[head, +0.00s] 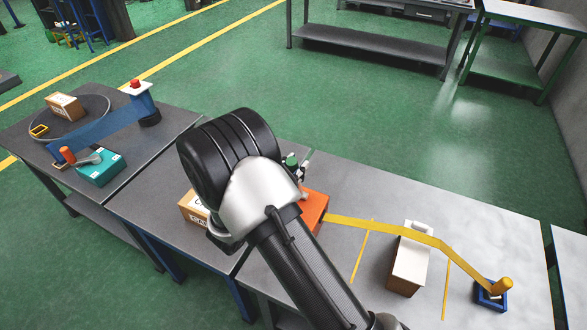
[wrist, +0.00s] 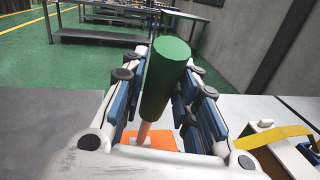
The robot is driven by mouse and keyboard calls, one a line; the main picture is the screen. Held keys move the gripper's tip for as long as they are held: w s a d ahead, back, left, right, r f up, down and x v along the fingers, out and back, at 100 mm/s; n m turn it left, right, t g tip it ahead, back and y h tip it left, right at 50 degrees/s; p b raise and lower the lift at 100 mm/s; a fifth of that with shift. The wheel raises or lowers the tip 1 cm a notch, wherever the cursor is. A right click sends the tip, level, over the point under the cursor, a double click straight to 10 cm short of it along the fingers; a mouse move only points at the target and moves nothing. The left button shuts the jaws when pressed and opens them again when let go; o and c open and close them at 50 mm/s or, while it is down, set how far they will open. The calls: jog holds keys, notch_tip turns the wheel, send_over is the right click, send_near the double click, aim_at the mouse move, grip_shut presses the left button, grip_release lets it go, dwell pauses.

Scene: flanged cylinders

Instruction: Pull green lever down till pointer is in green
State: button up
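The lever's green handle (wrist: 170,78) stands tilted between the fingers of my gripper (wrist: 164,88) in the wrist view. A gap shows between the handle and the right finger; the left finger is close to it, and contact there is unclear. The fingers look open around the handle. A pale rod (wrist: 143,133) runs from the handle down toward an orange base (wrist: 150,142). I cannot make out the pointer or a green zone.
A cardboard box (head: 194,209) is left of my wrist. A teal box (head: 101,168) sits on the left table.

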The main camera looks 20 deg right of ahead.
grip_shut()
jog(key=shift+f, duration=0.1)
jog(key=shift+s+a+f+b, duration=0.2)
jog(key=shift+f+b, duration=0.05)
jog(key=shift+b, duration=0.3)
jog(key=s+b, duration=0.1)
jog(key=a+f+t+h+b, duration=0.1)
jog(key=s+a+h+b, duration=0.1)
jog(key=b, duration=0.1)
jog(key=shift+s+a+f+m+t, duration=0.15)
jog(key=shift+s+f+m+t, duration=0.05)
jog(key=shift+s+m+t, duration=0.15)
jog(key=o, duration=0.5)
grip_release()
